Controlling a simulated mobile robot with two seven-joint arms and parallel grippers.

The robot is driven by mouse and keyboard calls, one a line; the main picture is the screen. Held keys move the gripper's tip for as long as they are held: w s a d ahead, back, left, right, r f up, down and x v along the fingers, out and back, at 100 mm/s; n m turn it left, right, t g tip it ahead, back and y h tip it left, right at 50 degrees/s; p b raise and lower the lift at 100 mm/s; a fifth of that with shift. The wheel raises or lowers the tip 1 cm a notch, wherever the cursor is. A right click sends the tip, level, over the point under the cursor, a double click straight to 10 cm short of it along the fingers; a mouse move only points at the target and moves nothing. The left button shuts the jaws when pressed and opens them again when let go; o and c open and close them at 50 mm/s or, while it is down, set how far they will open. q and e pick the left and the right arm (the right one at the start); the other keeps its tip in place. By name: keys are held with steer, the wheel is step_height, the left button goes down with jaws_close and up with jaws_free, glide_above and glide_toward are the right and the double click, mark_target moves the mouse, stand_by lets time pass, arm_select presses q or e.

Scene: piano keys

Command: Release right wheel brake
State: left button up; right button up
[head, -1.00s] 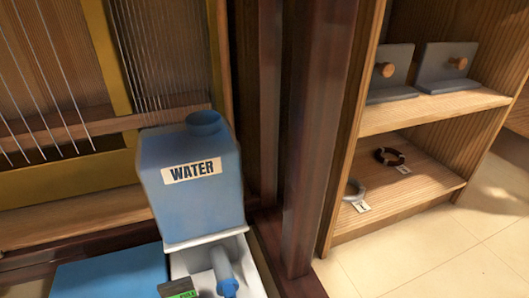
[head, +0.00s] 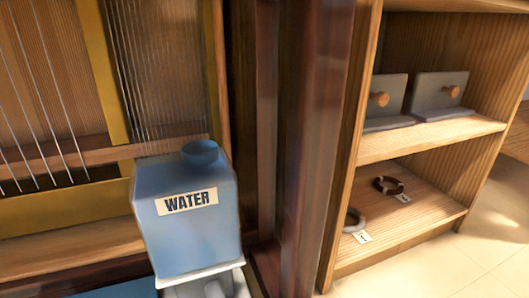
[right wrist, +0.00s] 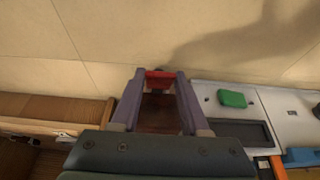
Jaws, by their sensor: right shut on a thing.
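My right gripper (right wrist: 160,80) shows in the right wrist view with its two purple-grey fingers pointing to the top of the picture. It is shut on a small red piece (right wrist: 160,74), which spans the space between the fingertips. I cannot tell from the picture whether this red piece is the right wheel brake. No wheel can be made out clearly in either view. The head view shows neither gripper, and my left gripper is not in view.
A blue water tank (head: 188,235) stands at a wooden frame in the head view. A shelf unit (head: 440,130) with grey panels and rings is at the right. In the wrist view, a white unit (right wrist: 287,120) with a green block (right wrist: 232,98) lies right of the gripper; pale floor (right wrist: 100,40) lies beyond.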

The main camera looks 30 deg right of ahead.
jaws_close()
steer(key=shift+r+p, duration=0.3)
steer(key=shift+p, duration=0.35)
steer(key=shift+w+g+p, duration=0.25)
steer(key=shift+g+p, duration=0.1)
steer(key=shift+g, duration=0.05)
steer(key=o, duration=1)
jaws_free()
steer(key=shift+c, duration=0.2)
steer(key=shift+s, duration=0.1)
steer(key=p+v, duration=0.9)
steer(key=shift+r, duration=0.4)
